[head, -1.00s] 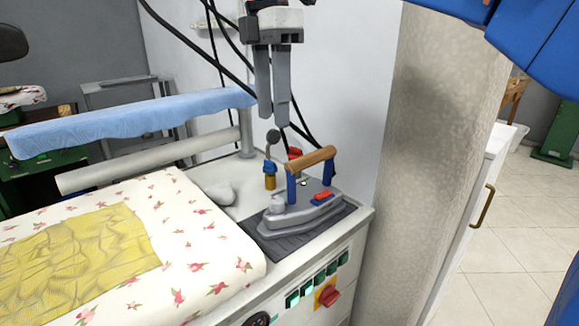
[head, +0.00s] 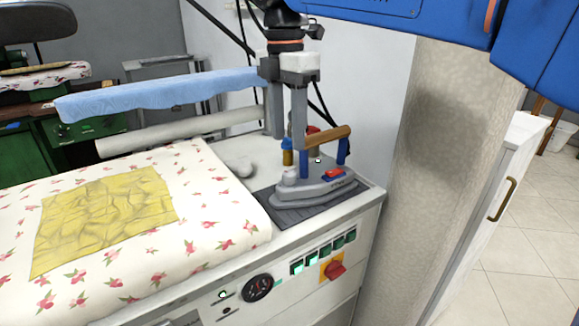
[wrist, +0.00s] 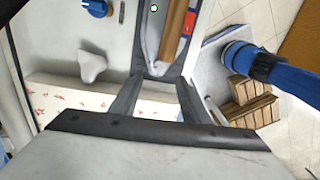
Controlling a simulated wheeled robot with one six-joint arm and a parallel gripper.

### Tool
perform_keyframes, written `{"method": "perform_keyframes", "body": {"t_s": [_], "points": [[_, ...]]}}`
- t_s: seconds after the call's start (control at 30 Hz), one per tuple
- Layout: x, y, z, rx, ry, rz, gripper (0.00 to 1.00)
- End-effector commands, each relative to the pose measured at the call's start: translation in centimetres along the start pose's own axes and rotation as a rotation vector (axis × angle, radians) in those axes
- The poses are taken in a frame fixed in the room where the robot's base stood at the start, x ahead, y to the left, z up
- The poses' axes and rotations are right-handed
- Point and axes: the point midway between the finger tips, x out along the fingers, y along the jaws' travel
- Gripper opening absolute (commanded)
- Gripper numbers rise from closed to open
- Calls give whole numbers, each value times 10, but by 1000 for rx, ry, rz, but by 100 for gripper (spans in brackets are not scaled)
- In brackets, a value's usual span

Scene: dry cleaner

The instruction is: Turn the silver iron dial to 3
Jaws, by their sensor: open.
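The silver iron (head: 318,188) stands on a dark pad on the work surface, its wooden handle (head: 328,136) on blue posts. A pale round knob (head: 290,176) is at its left end, perhaps the dial; no numbers are legible. A red part (head: 334,173) is on its right side. My gripper (head: 288,143) is open and empty, pointing down above the left end of the iron, left of the handle. In the wrist view, the handle (wrist: 173,36) lies beyond my open fingers (wrist: 162,78). I cannot make out the knob there.
A padded floral board with a yellow cloth (head: 105,215) lies left of the iron. A blue-covered arm board (head: 160,96) is behind it. A blue and brass fitting (head: 287,152) stands close behind the iron. A wall column (head: 430,150) rises at right.

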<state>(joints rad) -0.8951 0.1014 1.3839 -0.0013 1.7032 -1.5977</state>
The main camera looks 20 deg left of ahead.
Motion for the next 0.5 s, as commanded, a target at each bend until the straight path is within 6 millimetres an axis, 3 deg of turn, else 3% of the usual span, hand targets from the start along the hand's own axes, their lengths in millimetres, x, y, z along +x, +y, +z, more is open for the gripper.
{"method": "perform_keyframes", "body": {"t_s": [0.3, 0.5], "points": [[55, 0, 0, 0, 0, -1, 42], [77, 0, 0, 0, 0, -1, 42]]}}
